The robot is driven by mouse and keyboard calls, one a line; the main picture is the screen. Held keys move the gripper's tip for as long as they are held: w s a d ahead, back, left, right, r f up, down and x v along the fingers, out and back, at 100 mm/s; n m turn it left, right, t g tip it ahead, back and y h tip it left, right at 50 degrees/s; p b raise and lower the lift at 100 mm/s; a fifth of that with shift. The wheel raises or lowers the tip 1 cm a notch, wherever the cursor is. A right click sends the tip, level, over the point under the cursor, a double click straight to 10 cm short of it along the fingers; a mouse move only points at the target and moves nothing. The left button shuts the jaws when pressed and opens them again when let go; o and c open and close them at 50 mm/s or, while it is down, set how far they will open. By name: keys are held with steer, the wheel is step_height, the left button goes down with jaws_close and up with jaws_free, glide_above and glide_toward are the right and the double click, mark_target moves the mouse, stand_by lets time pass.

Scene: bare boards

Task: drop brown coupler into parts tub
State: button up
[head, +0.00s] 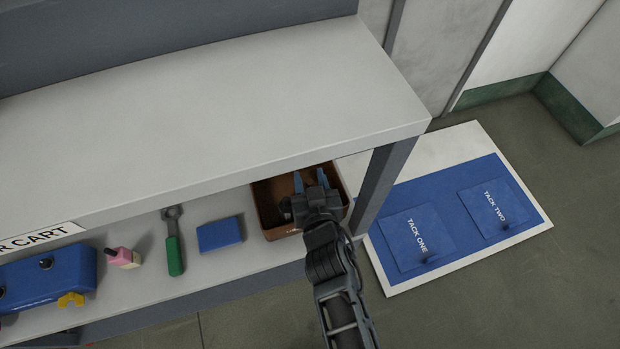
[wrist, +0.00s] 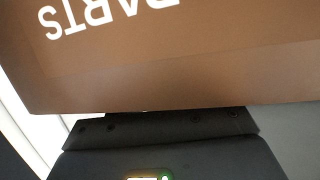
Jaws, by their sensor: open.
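The parts tub (head: 262,209) is a brown open box on the cart's lower shelf, at its right end beneath the upper board. In the wrist view the tub wall (wrist: 200,60) fills most of the picture, with white "PARTS" lettering upside down. My gripper (head: 310,181) is open, its two blue-grey fingers spread over the tub's opening. I cannot make out a brown coupler in either view; the gripper and the upper board hide part of the tub's inside.
The upper board (head: 200,120) overhangs the lower shelf, and a grey post (head: 377,185) stands right of the tub. Left of the tub lie a blue block (head: 219,235), a green-handled wrench (head: 175,255), a pink item (head: 122,257) and a blue toolbox-like object (head: 50,277).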

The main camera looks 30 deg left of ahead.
steer(key=shift+r+p, duration=0.45)
steer(key=p+v, duration=0.3)
steer(key=v, duration=0.9)
steer(key=shift+r, duration=0.2)
steer(key=s+d+r+m+t+h, duration=0.1)
steer(key=s+d+r, duration=0.15)
steer(key=d, duration=0.45)
steer(key=s+d+r+m+t+h, duration=0.1)
steer(key=s+d+m+h, duration=0.1)
steer(key=s+d, duration=0.35)
steer(key=s+d+r+m+h, duration=0.1)
steer(key=s+d+r, duration=0.1)
steer(key=d, duration=0.7)
steer(key=s+d+r+m+t+h, duration=0.1)
steer(key=s+d+r+m+h, duration=0.1)
steer(key=s+d+r, duration=0.3)
steer(key=s+d+r+m+h, duration=0.2)
steer(key=s+d+r, duration=0.4)
steer(key=r, duration=0.5)
steer(key=shift+s+t+h, duration=0.4)
steer(key=shift+s+h, duration=0.15)
steer(key=shift+h, duration=0.25)
